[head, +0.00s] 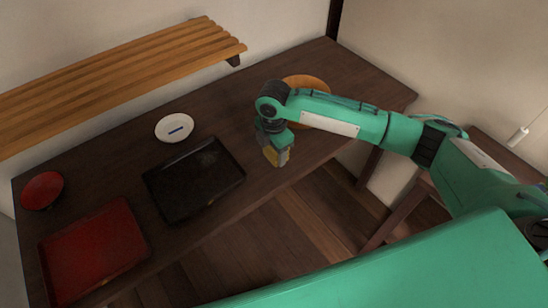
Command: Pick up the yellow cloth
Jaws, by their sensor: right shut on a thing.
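My right gripper (275,155) points down over the dark wooden table, near its front edge. It is shut on the yellow cloth (283,156), of which only a small patch shows at the fingers. The rest of the cloth is hidden by the gripper or too small to make out. I cannot tell whether the cloth touches the table. My left gripper is not in view.
A black tray (163,184) lies left of the gripper, with a white dish (166,128) behind it. A red tray (72,271) and red bowl (42,190) are at far left. An orange-brown plate (318,84) is partly behind my arm. A slatted wooden shelf (120,72) hangs behind the table (222,122).

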